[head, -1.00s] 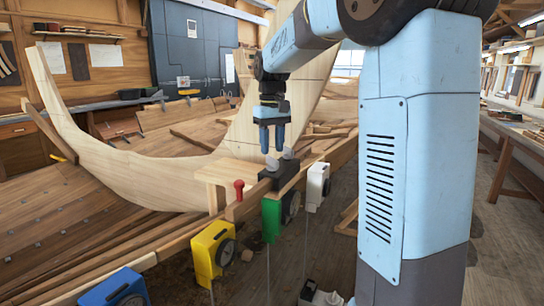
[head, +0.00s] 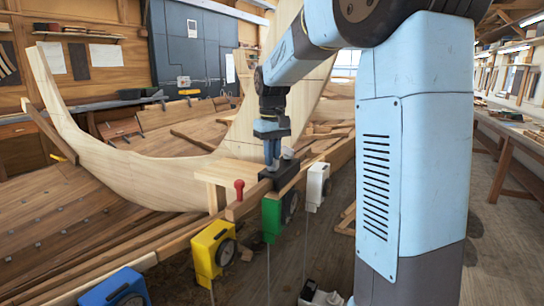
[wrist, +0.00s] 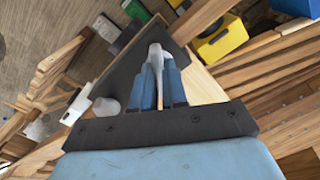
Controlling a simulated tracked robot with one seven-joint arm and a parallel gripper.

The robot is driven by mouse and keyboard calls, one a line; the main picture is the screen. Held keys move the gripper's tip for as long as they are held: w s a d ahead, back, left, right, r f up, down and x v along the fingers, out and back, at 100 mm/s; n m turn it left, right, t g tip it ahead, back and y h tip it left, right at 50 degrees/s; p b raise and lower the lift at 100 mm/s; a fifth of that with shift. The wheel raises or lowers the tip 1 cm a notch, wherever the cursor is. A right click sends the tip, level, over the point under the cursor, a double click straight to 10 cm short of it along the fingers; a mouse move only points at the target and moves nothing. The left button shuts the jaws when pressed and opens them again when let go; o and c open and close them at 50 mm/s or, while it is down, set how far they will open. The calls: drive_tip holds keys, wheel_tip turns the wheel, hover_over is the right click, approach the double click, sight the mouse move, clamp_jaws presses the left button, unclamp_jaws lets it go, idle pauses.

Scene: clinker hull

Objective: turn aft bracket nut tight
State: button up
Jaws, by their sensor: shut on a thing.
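A black bracket (head: 279,178) sits on the plank edge in the middle of the head view, and it also shows in the wrist view (wrist: 128,65). My gripper (head: 272,165) points down over its near end. The fingers hide most of this nut in the head view. A second pale grey nut (head: 288,153) stands on the bracket's far end, free of the fingers. I cannot tell how tight either nut is.
A red-handled tool (head: 239,188) stands just left of the bracket. Green (head: 271,220), yellow (head: 210,251), blue (head: 110,288) and white (head: 316,185) boxes hang along the plank edge. A tall curved timber rises behind my gripper.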

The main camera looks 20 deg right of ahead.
clamp_jaws()
drive_tip(key=shift+m, duration=0.3)
drive_tip(key=m, duration=0.3)
drive_tip(key=shift+m, duration=2.5)
drive_tip(key=o, duration=0.6)
unclamp_jaws()
drive_tip(key=shift+r, duration=0.1)
wheel_tip(320, 180, up, 14)
drive_tip(key=shift+f, duration=0.25)
